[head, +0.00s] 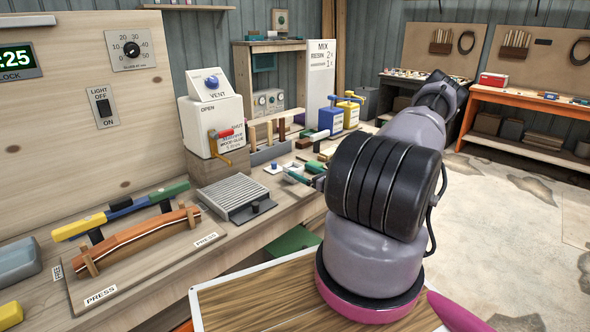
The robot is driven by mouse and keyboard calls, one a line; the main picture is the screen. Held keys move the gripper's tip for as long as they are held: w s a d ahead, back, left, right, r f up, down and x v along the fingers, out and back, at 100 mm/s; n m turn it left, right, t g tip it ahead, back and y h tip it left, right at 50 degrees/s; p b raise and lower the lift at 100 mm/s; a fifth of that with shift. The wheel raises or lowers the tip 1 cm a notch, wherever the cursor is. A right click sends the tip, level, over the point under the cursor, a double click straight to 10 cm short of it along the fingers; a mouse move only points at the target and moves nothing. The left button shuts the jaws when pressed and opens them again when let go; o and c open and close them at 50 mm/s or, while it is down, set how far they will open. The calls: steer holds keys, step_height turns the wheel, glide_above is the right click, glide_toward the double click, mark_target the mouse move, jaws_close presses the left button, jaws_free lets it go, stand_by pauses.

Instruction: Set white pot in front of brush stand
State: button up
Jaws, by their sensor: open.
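I cannot make out a white pot for certain. A small white object with a blue top (275,168) sits on the bench, right of the grey slatted block. I cannot tell whether it is the pot. No brush stand can be told apart with certainty. Small green and white items (298,176) lie beside it, partly cut off by my arm. My arm rises in front of the right part of the bench and hides what lies behind it. My gripper cannot be seen, and nothing shows held.
The wooden bench (232,240) carries a white glue dispenser (212,125), a slatted grey block (236,198) and a press board with a curved wooden strip (140,240). Blue and yellow containers (331,120) stand farther back. Open floor (520,205) lies to the right, before an orange side bench (530,100).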

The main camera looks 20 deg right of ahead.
steer(key=v, duration=0.6)
steer(key=shift+s, duration=0.35)
steer(key=s+a+r+n+g+y, duration=0.2)
steer(key=s+a+r+n+g, duration=0.1)
steer(key=a+r+n+g, duration=0.55)
steer(key=s+a+r+n+g+y, duration=0.3)
steer(key=a+r+n+g, duration=0.2)
steer(key=a+r+n, duration=0.7)
steer(key=s+r+n+t+h, duration=0.2)
steer(key=s+r+n+h, duration=0.1)
steer(key=s+r, duration=0.6)
steer(key=s+a+r+n+t+h, duration=0.1)
steer(key=s+r+n+h, duration=0.3)
steer(key=s+r, duration=0.6)
step_height(320, 180, up, 4)
steer(key=shift+s+a+f+t+h, duration=0.25)
steer(key=shift+s+a+t+h, duration=0.1)
steer(key=shift+h, duration=0.75)
